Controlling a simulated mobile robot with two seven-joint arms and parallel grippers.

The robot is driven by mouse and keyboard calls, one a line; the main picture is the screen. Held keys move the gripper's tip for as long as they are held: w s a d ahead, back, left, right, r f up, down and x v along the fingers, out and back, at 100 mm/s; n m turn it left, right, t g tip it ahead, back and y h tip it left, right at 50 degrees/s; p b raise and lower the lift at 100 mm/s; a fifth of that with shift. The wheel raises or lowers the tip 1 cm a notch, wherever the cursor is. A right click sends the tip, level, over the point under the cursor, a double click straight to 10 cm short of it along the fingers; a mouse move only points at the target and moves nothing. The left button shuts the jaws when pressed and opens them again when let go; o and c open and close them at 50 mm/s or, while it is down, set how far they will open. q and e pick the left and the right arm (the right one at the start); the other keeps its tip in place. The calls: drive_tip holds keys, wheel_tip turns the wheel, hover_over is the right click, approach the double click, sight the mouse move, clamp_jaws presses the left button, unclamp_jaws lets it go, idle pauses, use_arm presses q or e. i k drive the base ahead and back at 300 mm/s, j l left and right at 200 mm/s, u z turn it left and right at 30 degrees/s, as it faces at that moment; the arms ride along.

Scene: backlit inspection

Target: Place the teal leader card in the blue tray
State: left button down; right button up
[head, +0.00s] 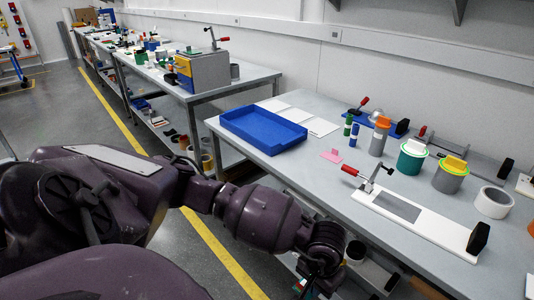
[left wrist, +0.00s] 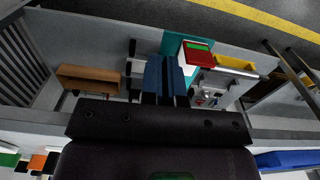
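The blue tray (head: 262,128) lies empty on the near workbench, towards its far left end. My left gripper (head: 308,285) hangs low beside the bench's front edge, partly cut off by the bottom of the head view. In the left wrist view its two dark blue fingers (left wrist: 165,72) are close together, over the area below the bench top. A teal flat piece (left wrist: 171,42), perhaps the leader card, shows just beyond the fingertips, partly covered by a red and green item (left wrist: 197,52). I cannot tell whether the fingers grip it. My right gripper is not in view.
White sheets (head: 298,115) lie behind the tray. The bench's front edge lies between the gripper and tray.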

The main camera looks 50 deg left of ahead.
sight(256, 132)
drive_tip(key=i+j, duration=0.1)
drive_tip(key=j, duration=0.5)
drive_tip(key=i+j, duration=0.1)
drive_tip(key=j, duration=0.45)
drive_tip(key=i+j, duration=0.1)
drive_tip(key=j, duration=0.5)
drive_tip(key=i+j, duration=0.1)
drive_tip(key=j, duration=0.5)
drive_tip(key=i+j, duration=0.1)
drive_tip(key=j, duration=0.45)
drive_tip(key=i+j, duration=0.1)
drive_tip(key=j, duration=0.5)
